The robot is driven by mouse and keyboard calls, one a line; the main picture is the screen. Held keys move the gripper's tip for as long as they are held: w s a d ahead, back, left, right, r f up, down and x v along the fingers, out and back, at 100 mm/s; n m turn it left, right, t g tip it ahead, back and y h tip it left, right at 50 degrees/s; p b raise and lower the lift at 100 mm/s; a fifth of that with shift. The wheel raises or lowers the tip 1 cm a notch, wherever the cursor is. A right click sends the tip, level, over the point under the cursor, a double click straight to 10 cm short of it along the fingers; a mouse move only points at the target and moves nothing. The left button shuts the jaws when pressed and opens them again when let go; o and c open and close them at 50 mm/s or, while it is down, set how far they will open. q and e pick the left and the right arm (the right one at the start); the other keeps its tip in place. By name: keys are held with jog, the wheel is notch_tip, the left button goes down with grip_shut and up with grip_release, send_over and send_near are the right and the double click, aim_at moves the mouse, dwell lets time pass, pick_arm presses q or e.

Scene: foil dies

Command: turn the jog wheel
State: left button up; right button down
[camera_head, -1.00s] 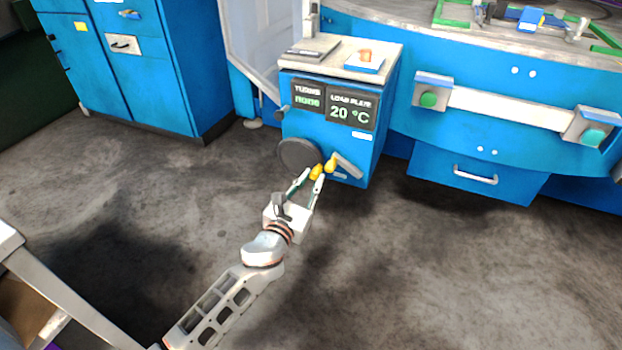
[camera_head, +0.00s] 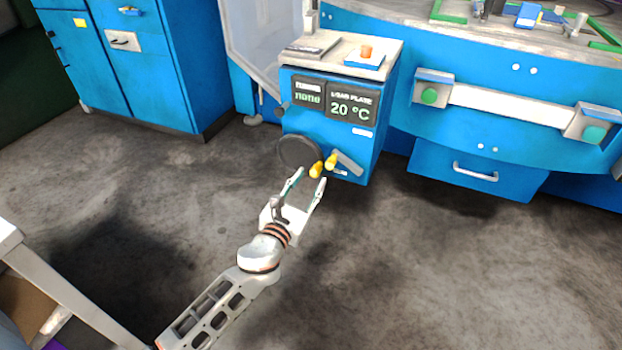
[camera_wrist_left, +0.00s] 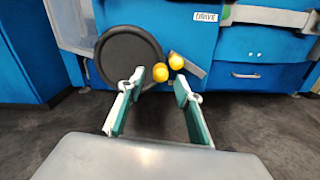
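The jog wheel (camera_head: 298,151) is a dark round disc on the front of the blue cabinet (camera_head: 356,165). A yellow knob (camera_head: 316,169) sits at its lower right edge; a second yellow knob (camera_head: 331,160) is on a grey lever (camera_head: 348,163) beside it. In the left wrist view the wheel (camera_wrist_left: 128,50) is at upper left, with the knobs close together at its right. My left gripper (camera_head: 311,177) is open and empty, just in front of and below the wheel's knob. Its fingers (camera_wrist_left: 159,84) stand apart on either side of that knob in the picture, not visibly touching it.
The cabinet's display (camera_head: 338,104) reads 20 °C. A small orange object (camera_head: 366,51) stands on the cabinet top. A blue bench (camera_head: 480,110) with green buttons stands to the right, and blue lockers (camera_head: 165,70) to the left. The floor around my arm is clear.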

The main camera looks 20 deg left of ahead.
pick_arm(q)
jog(key=s, duration=1)
jog(key=shift+s+a, duration=0.15)
jog(key=shift+s, duration=0.05)
dwell(0.8)
